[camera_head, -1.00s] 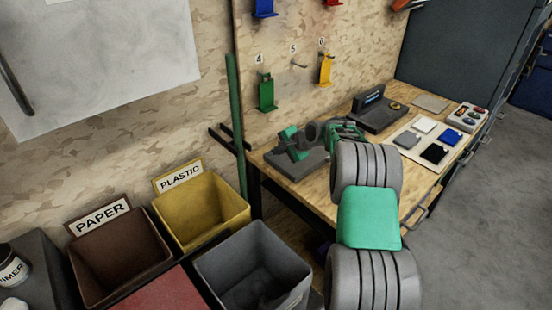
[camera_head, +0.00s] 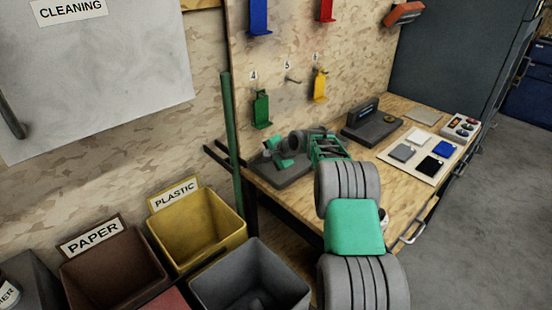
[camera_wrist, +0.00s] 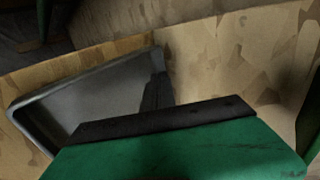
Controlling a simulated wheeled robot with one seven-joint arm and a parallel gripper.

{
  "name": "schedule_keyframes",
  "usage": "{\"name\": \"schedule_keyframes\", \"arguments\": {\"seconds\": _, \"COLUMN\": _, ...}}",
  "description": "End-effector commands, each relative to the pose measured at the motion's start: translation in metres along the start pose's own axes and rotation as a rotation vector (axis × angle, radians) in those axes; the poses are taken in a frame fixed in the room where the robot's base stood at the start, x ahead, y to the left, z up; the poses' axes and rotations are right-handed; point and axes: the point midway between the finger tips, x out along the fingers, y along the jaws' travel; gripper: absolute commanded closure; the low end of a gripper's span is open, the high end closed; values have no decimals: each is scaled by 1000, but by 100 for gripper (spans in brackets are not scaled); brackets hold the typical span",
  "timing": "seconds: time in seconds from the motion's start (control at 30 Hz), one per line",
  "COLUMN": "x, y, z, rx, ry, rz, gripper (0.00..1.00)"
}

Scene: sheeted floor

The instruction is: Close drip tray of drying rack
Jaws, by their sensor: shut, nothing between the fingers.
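A dark grey, shallow tray-like piece (camera_head: 292,180) lies on the near left end of the wooden bench. It also shows in the wrist view (camera_wrist: 95,95) with a raised rim; I cannot tell for certain that it is the drip tray, and no drying rack is clearly visible. My gripper (camera_head: 276,157) is over this piece, partly lost among my green and grey arm links. In the wrist view my gripper (camera_wrist: 165,118) shows as a green body with a black edge, shut and empty. It overlaps the tray's near side, so contact cannot be told.
The wooden bench (camera_head: 388,182) carries a dark block (camera_head: 373,126) and a pale board with coloured squares (camera_head: 418,155). A green post (camera_head: 231,140) stands at the bench's left end. Yellow (camera_head: 198,230), brown and grey bins stand at lower left. Floor at right is clear.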

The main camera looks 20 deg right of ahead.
Motion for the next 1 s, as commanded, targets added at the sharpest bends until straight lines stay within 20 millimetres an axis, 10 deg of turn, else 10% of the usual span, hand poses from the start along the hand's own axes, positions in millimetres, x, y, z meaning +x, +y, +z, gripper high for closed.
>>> {"name": "schedule_keyframes", "arguments": {"seconds": 0.43, "x": -101, "y": 19, "z": -9, "rx": 9, "ry": 10, "rz": 4, "gripper": 100}}
{"name": "schedule_keyframes", "arguments": {"seconds": 0.73, "x": -125, "y": 16, "z": -2, "rx": -14, "ry": 7, "rz": 15, "gripper": 100}}
{"name": "schedule_keyframes", "arguments": {"seconds": 0.87, "x": -154, "y": 2, "z": 43, "rx": -185, "ry": 8, "rz": 94, "gripper": 100}}
{"name": "schedule_keyframes", "arguments": {"seconds": 1.0, "x": -220, "y": 15, "z": 132, "rx": -523, "ry": -20, "rz": 262, "gripper": 100}}
